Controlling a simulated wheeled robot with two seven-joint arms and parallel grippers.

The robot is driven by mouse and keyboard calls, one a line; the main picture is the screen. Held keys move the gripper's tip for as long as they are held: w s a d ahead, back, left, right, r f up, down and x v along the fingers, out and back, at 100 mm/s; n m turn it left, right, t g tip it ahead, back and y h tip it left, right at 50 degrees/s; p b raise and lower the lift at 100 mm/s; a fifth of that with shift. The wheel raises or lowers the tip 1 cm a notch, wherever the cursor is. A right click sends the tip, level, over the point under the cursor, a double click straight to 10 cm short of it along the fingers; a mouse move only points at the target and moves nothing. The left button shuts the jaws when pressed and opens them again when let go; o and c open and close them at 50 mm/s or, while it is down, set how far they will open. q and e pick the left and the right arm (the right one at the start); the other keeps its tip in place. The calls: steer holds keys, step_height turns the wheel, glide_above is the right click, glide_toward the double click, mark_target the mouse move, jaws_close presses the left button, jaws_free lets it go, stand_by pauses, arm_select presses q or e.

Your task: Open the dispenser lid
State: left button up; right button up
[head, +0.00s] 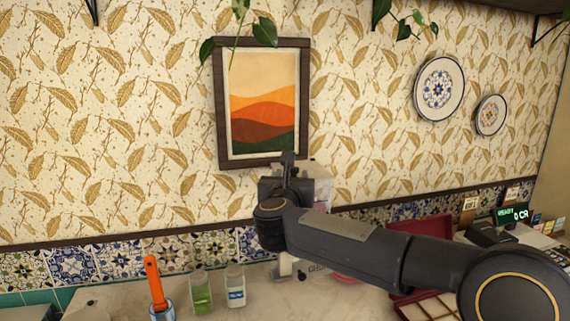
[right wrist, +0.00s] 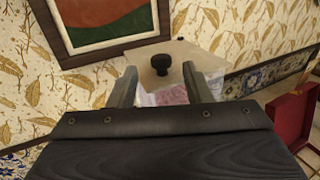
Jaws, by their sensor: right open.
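The dispenser (head: 320,172) stands against the wall, mostly hidden behind my right gripper and forearm in the head view. Its pale lid (right wrist: 202,55) with a round black knob (right wrist: 161,63) shows in the right wrist view. My right gripper (head: 288,165) is raised at the dispenser's top. In the right wrist view the open fingers (right wrist: 159,75) stand on either side of the knob's line, with a gap between them. I cannot tell whether the knob is fully between the fingertips or just beyond them. The lid appears to sit on the dispenser. My left gripper is not in view.
Two small jars (head: 201,293) and an orange-handled tool (head: 153,280) stand on the counter at left. A red box (head: 428,228) lies open at right, near a till display (head: 513,213). A framed picture (head: 263,102) hangs behind.

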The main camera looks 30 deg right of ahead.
mark_target(293, 170)
steer(key=p+x, duration=0.1)
steer(key=x, duration=0.5)
steer(key=shift+p, duration=0.35)
steer(key=shift+c, duration=0.5)
jaws_close()
